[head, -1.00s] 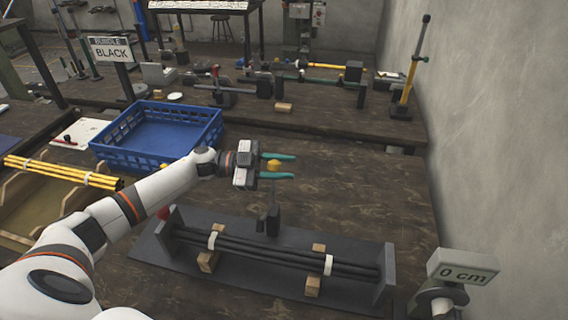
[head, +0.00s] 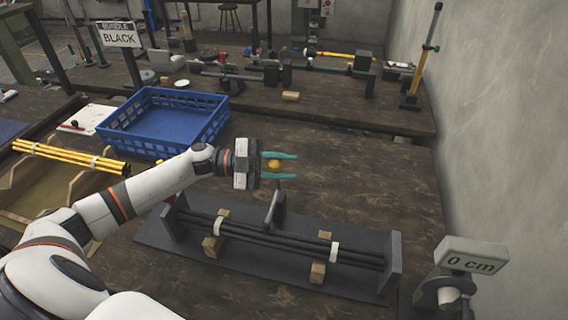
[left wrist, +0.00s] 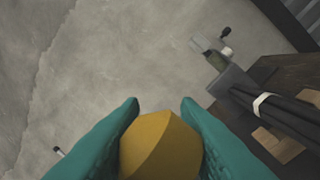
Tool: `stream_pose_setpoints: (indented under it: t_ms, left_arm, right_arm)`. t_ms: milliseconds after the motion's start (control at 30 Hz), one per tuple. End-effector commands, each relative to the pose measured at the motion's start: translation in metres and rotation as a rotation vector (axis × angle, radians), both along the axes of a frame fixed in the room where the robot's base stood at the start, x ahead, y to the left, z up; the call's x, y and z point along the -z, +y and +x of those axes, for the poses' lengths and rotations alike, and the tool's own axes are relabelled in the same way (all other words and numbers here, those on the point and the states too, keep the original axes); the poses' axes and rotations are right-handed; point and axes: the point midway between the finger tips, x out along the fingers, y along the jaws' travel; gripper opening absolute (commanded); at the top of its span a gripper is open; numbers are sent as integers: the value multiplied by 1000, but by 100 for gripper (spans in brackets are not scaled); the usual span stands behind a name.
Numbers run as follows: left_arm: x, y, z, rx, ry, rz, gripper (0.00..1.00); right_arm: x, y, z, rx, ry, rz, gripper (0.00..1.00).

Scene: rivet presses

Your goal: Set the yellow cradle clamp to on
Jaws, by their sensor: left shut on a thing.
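The yellow clamp knob (head: 274,164) is between the teal fingers of my left gripper (head: 279,166), which is shut on it. In the left wrist view the knob (left wrist: 160,146) fills the gap between both fingers. Below it in the head view, a dark clamp post with a tilted lever (head: 275,207) stands at the back edge of the cradle (head: 394,264). How the knob joins the lever is not clear. Several black rods (head: 280,244) with white bands lie in the cradle. My right gripper is not in view.
A blue basket (head: 165,150) stands behind my left arm. Yellow rods (head: 70,156) lie in a wooden holder at the left. Table behind the gripper is clear.

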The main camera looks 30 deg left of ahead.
Motion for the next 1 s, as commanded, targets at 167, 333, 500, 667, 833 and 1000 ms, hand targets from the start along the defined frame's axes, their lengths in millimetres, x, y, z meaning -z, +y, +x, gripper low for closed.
stream_pose_setpoints:
  t_ms: [167,333,500,667,833,1000]
  left_arm:
    - [3,-1,-1,3,9,1,0]
    - [4,-1,-2,4,10,1,32]
    - [3,-1,-1,3,8,0,51]
    - [2,-1,-1,3,6,0,51]
    - [4,6,-3,2,6,1,51]
    - [10,34,-12,-1,10,4,51]
  right_arm:
    - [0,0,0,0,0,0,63]
    - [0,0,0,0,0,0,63]
    - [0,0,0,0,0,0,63]
    - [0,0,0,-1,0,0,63]
    - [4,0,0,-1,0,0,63]
    - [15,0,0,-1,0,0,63]
